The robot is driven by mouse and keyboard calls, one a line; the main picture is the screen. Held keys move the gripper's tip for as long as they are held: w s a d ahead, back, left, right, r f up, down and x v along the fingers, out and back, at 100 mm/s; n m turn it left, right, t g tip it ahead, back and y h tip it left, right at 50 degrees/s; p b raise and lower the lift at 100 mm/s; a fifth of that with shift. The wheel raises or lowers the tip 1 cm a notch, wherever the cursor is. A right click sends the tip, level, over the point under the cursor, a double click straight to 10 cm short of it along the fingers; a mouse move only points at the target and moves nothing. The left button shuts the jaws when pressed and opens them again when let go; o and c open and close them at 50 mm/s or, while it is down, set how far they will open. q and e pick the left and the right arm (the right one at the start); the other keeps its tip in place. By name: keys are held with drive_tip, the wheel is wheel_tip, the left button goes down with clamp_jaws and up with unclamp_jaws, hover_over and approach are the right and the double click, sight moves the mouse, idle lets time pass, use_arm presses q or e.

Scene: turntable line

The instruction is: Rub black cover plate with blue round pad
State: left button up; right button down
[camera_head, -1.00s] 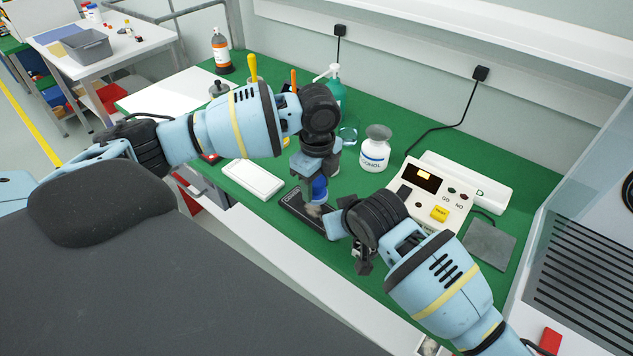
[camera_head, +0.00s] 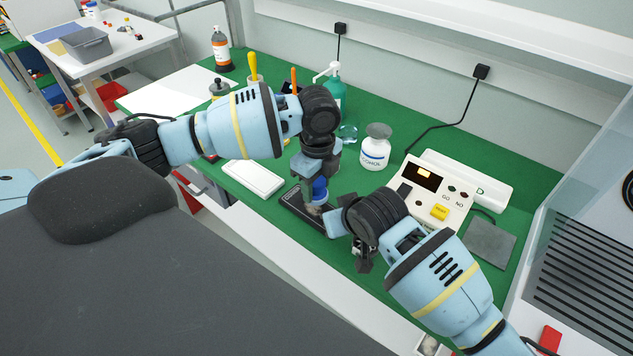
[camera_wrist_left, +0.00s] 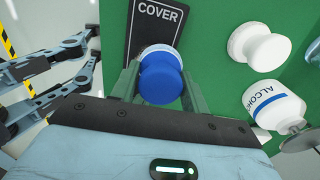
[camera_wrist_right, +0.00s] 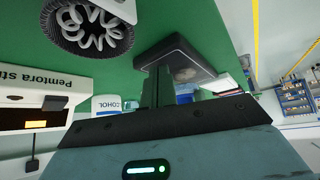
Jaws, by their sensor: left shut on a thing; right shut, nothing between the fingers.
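The black cover plate (camera_head: 291,203), lettered COVER, lies on the green bench mat; it also shows in the left wrist view (camera_wrist_left: 152,20) and the right wrist view (camera_wrist_right: 170,48). My left gripper (camera_wrist_left: 160,85) is shut on the blue round pad (camera_wrist_left: 160,84), whose pale underside is over the plate's near end; contact is hard to tell. The pad shows in the head view (camera_head: 319,188), below my left wrist. My right gripper (camera_wrist_right: 157,88) is shut and empty, its fingers close to the plate's end; whether they touch is unclear.
A white alcohol bottle (camera_head: 375,152) and a tester box (camera_head: 433,194) stand right of the plate. A grey square pad (camera_head: 491,243) is farther right. Green mat is bare near the front edge.

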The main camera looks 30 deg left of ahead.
use_arm(q)
drive_tip(key=shift+f, duration=0.9)
idle(1.2)
drive_tip(key=shift+s, duration=0.1)
drive_tip(key=shift+s+a, duration=0.1)
drive_tip(key=shift+s, duration=0.85)
drive_tip(key=shift+s+r, duration=0.1)
drive_tip(key=shift+s, duration=0.75)
drive_tip(key=shift+w, duration=0.95)
drive_tip(key=shift+w, duration=0.1)
